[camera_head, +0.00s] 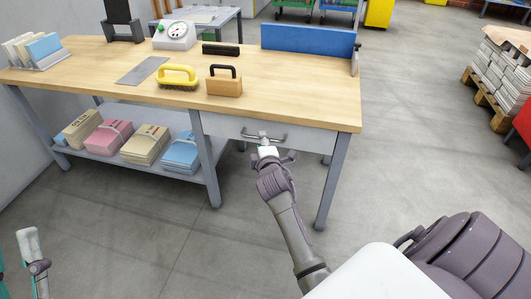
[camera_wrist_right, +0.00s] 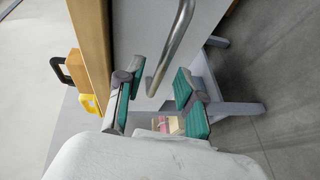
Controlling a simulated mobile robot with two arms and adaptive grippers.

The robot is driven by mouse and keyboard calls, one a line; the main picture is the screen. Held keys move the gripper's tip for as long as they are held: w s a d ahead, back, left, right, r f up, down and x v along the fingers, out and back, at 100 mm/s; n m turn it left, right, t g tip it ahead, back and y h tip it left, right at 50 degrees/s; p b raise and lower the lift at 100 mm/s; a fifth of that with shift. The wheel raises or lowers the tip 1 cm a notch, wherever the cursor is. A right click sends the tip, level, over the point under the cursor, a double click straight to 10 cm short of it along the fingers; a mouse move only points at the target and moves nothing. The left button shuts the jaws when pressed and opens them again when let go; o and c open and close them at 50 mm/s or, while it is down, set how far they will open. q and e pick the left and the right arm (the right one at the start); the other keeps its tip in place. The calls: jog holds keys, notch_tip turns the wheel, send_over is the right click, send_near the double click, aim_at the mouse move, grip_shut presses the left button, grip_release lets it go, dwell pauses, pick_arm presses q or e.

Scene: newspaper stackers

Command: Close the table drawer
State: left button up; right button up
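The table drawer (camera_head: 225,126) is a light grey front under the right half of the wooden table (camera_head: 300,105). Its metal bar handle (camera_head: 279,138) also shows in the right wrist view (camera_wrist_right: 174,42). I cannot tell how far the drawer stands out. My right gripper (camera_head: 268,153) is at the handle. In the right wrist view its green-padded fingers (camera_wrist_right: 159,78) are apart, with the bar running between them; I cannot tell whether they touch it. My left gripper (camera_head: 14,262) is partly cut off at the lower left, its fingers apart, far from the drawer.
A yellow-handled brush (camera_head: 178,75), a wooden block with black handle (camera_head: 225,85), a scale (camera_head: 174,36) and a blue panel (camera_head: 308,40) stand on the table. Paper bundles (camera_head: 145,145) lie on the lower shelf. The table's legs flank the drawer. Floor in front is clear.

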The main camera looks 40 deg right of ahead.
jog(key=v, duration=0.8)
jog(key=shift+s, duration=0.25)
jog(key=shift+a, duration=0.1)
